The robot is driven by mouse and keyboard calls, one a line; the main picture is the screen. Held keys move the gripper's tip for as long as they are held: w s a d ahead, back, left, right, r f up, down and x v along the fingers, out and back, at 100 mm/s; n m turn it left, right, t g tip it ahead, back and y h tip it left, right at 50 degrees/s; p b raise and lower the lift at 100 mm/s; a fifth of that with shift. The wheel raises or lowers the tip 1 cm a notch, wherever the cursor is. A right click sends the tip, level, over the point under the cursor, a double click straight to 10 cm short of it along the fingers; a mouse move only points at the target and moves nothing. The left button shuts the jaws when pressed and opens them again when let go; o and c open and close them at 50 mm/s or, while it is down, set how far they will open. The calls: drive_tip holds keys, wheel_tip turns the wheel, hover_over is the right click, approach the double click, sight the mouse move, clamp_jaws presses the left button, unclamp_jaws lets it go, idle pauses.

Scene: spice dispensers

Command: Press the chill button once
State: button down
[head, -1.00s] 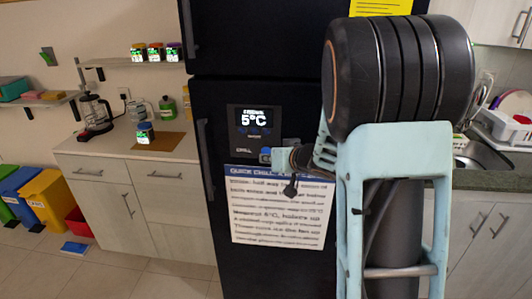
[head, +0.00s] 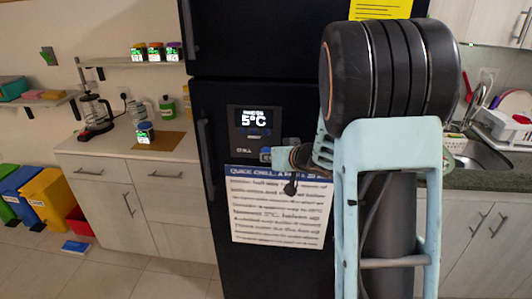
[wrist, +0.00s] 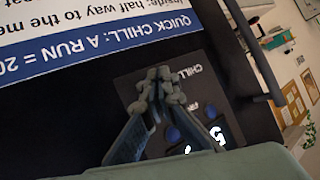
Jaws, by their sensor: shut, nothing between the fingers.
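The dark control panel (head: 253,120) on the black fridge shows a lit 5°C display (head: 256,121). The word CHILL (head: 244,150) is at the panel's lower edge, and it also shows in the wrist view (wrist: 192,73). My gripper (wrist: 160,76) is shut and empty, with its fingertips in front of the panel beside the CHILL label. The fingertips cover the spot next to the label, so the chill button itself is hidden there. I cannot tell whether they touch the panel.
A paper sheet headed QUICK CHILL (head: 278,210) is fixed to the fridge just below the panel. The fridge's vertical handle (head: 206,160) stands out to the left of the panel. A counter with a coffee press (head: 97,115) is further left, and a sink counter (head: 475,178) is on the right.

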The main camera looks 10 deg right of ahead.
drive_tip(key=shift+w+d+p, duration=0.1)
drive_tip(key=shift+w+p, duration=0.2)
drive_tip(key=shift+w, duration=0.05)
idle(0.3)
drive_tip(key=shift+s, duration=0.15)
drive_tip(key=shift+s+a, duration=0.25)
drive_tip(key=shift+s, duration=0.35)
drive_tip(key=s, duration=0.1)
drive_tip(key=s+a, duration=0.1)
drive_tip(key=s, duration=0.2)
drive_tip(key=shift+s+a+b, duration=0.3)
drive_tip(key=shift+s, duration=0.1)
idle(0.6)
